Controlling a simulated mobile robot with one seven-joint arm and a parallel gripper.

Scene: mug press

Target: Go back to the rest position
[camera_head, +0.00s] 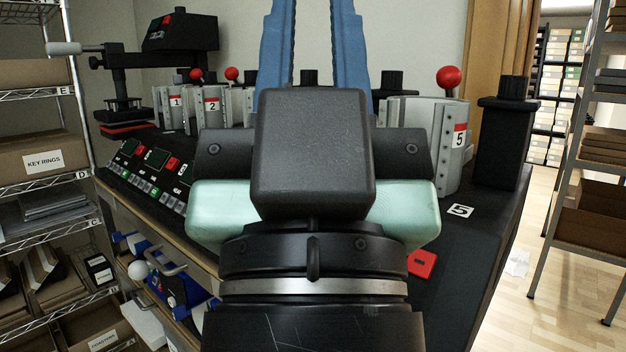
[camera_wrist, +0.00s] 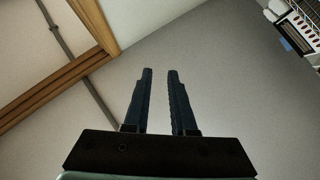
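My gripper (camera_head: 318,20) fills the middle of the head view, its two blue fingers pointing up and apart. In the wrist view my gripper (camera_wrist: 159,75) shows both dark fingers with a clear gap and nothing between them. It is raised in front of the bench and touches nothing that I can see. My wrist hides the middle of the bench.
A black bench (camera_head: 468,272) carries grey mug presses with red knobs, including press 5 (camera_head: 452,150), press 1 (camera_head: 172,108) and press 2 (camera_head: 212,106). A heat press (camera_head: 180,35) stands at the back left. Shelving (camera_head: 40,160) is at left, a rack (camera_head: 592,150) at right.

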